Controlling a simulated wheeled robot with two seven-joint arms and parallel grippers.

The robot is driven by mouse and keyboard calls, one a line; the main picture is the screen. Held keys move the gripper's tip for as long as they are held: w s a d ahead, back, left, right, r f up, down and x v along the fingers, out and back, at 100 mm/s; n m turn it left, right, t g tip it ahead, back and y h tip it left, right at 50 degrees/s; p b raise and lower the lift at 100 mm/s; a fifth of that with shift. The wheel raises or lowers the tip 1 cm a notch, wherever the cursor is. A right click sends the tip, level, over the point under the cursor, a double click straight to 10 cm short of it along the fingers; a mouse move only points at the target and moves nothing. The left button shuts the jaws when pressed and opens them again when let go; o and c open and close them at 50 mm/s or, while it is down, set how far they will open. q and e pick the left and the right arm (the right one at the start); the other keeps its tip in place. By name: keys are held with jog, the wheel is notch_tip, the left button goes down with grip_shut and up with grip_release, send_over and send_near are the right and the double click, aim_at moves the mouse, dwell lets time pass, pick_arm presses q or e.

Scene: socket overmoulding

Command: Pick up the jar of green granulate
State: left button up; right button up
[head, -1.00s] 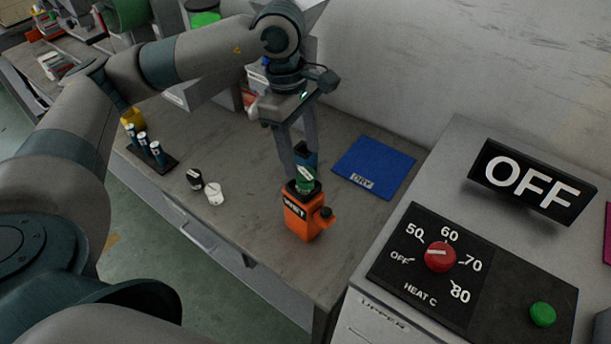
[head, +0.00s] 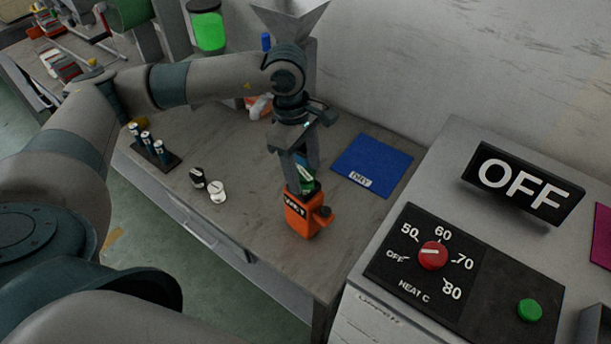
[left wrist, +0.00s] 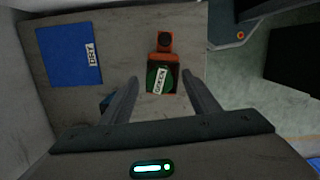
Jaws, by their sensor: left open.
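My right gripper is not in view.
A blue mat labelled DRY (head: 372,165) lies behind and right of the holder. A heater panel with a red knob (head: 433,256) and an OFF sign (head: 522,186) stand at right.

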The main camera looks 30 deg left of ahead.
pick_arm(q)
jog(key=shift+f, duration=0.1)
jog(key=shift+c, duration=0.4)
jog(key=c, duration=1.1)
